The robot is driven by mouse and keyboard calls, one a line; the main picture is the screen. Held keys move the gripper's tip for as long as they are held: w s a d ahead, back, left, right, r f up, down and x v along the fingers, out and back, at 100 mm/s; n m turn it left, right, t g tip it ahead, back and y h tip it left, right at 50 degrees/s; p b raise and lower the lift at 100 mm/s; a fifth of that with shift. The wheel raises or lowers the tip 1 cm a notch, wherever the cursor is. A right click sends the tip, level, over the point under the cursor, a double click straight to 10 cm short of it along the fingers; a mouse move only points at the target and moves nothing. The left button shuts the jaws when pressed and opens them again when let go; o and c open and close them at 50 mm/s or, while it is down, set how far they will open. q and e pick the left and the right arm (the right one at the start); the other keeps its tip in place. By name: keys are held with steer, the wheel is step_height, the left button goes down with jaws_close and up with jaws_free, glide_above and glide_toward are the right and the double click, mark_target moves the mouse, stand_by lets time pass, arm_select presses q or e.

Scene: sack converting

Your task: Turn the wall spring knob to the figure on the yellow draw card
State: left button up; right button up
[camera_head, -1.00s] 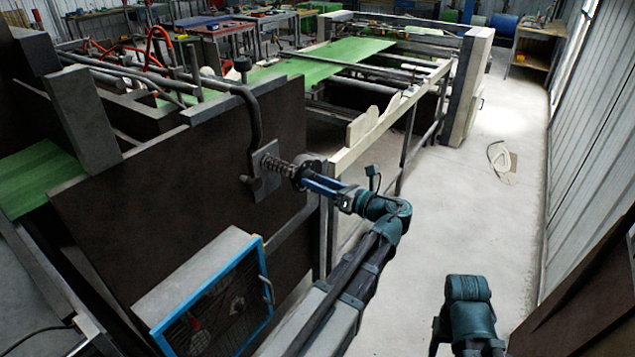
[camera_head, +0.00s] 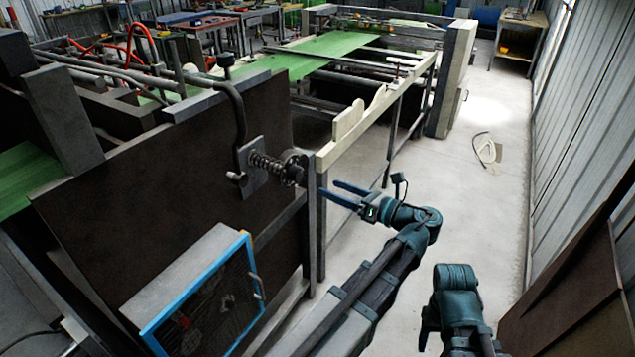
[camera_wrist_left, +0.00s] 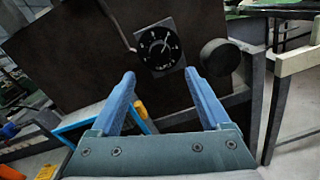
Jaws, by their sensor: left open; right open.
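The spring knob (camera_head: 293,168) is a dark disc on a coiled-spring shaft, standing out from a grey plate on the dark machine wall. In the left wrist view a black round dial (camera_wrist_left: 160,47) with white figures and a pointer sits on a tilted square plate; the figures are too small to read. My left gripper (camera_head: 341,194) is open and empty, apart from the knob, to its right and slightly lower. Its fingers also show in the left wrist view (camera_wrist_left: 160,82), below the dial. My right gripper (camera_head: 428,325) is low at right, its fingers barely visible. No readable yellow card shows.
A dark round cylinder (camera_wrist_left: 220,57) stands right of the dial. A blue-framed mesh guard box (camera_head: 205,300) sits below the knob. A yellow patch (camera_wrist_left: 140,108) shows beside the left finger; I cannot tell what it is.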

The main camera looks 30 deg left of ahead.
arm_select(q)
steer(key=shift+s+d, duration=0.15)
steer(key=shift+d, duration=0.9)
steer(key=shift+s+d, duration=0.15)
steer(key=shift+d, duration=0.9)
steer(key=s+a+f+n+g+h, duration=0.1)
steer(key=s+f+n+h, duration=0.2)
steer(key=f+n+h, duration=0.45)
steer(key=s+f+n+g+h, duration=0.1)
steer(key=s+f+n+h, duration=0.35)
steer(key=f+n, duration=0.55)
steer(key=s+d+f+h, duration=0.2)
steer(key=s+d, duration=0.1)
steer(key=d, duration=0.5)
steer(key=s+d+f+n+h, duration=0.1)
steer(key=s+d, duration=0.3)
steer(key=d, duration=0.4)
steer(key=shift+d+f+h, duration=0.35)
steer(key=shift+f+h, duration=0.25)
steer(key=shift+h, duration=0.2)
steer(key=shift+n, duration=0.25)
